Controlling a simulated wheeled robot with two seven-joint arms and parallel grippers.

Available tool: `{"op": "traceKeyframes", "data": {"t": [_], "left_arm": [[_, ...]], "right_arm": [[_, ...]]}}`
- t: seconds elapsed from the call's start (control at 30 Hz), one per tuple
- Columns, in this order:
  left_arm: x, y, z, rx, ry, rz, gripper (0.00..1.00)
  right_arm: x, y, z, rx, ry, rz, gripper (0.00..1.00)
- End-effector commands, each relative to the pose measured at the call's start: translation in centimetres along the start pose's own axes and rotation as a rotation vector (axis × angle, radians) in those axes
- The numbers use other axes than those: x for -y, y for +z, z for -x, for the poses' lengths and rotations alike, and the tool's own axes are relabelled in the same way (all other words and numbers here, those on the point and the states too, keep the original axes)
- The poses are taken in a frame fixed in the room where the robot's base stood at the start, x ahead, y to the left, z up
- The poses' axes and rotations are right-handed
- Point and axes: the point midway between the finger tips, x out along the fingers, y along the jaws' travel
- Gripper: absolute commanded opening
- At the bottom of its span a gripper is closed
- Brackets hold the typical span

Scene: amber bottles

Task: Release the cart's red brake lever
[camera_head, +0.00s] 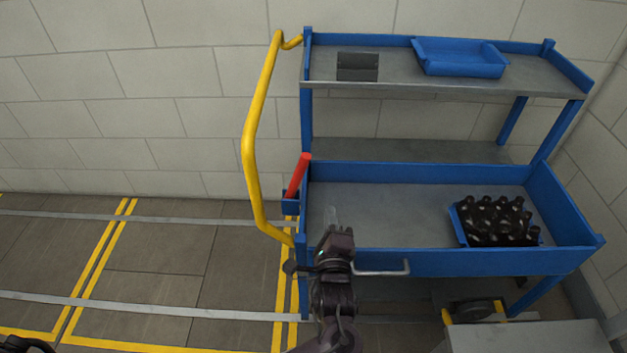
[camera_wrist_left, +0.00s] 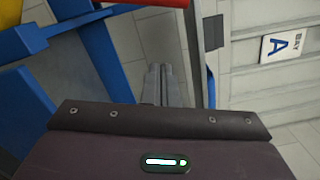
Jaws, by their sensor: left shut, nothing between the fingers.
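The red brake lever (camera_head: 298,175) stands tilted in a blue bracket (camera_head: 290,203) at the left end of the blue cart (camera_head: 420,263), beside the yellow push handle (camera_head: 249,150). My left gripper (camera_head: 331,215) is shut and empty, to the right of the lever and a little lower in the head view, apart from it. In the left wrist view the closed fingers (camera_wrist_left: 160,75) point up the picture, and a red bar (camera_wrist_left: 140,2), likely the lever, shows at the top edge beyond them. My right gripper is not in view.
A blue crate of dark bottles (camera_head: 497,220) sits on the cart's lower deck. A blue tray (camera_head: 460,58) and a grey box (camera_head: 357,66) are on the upper shelf. A metal pull handle (camera_head: 383,270) sticks out near my arm. Open floor (camera_head: 160,280) lies left.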

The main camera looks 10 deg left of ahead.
Motion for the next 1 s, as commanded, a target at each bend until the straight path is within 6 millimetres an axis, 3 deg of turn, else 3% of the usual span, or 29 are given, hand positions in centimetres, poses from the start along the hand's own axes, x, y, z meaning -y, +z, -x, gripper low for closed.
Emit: {"op": "traceKeyframes", "data": {"t": [0.17,0.6,0.8,1.0], "left_arm": [[0.0,0.0,-1.3,0.000,-0.002,-0.001,0.00],[0.0,0.0,-10.2,0.001,-0.001,0.000,0.00],[0.1,2.9,-10.7,-0.002,0.002,0.000,0.00],[-0.1,3.8,-10.9,-0.002,0.002,0.002,0.00]], "right_arm": [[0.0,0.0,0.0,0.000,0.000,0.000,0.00],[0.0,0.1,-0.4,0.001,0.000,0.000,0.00],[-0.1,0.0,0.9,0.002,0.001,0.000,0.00],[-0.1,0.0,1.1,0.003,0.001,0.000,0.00]]}}
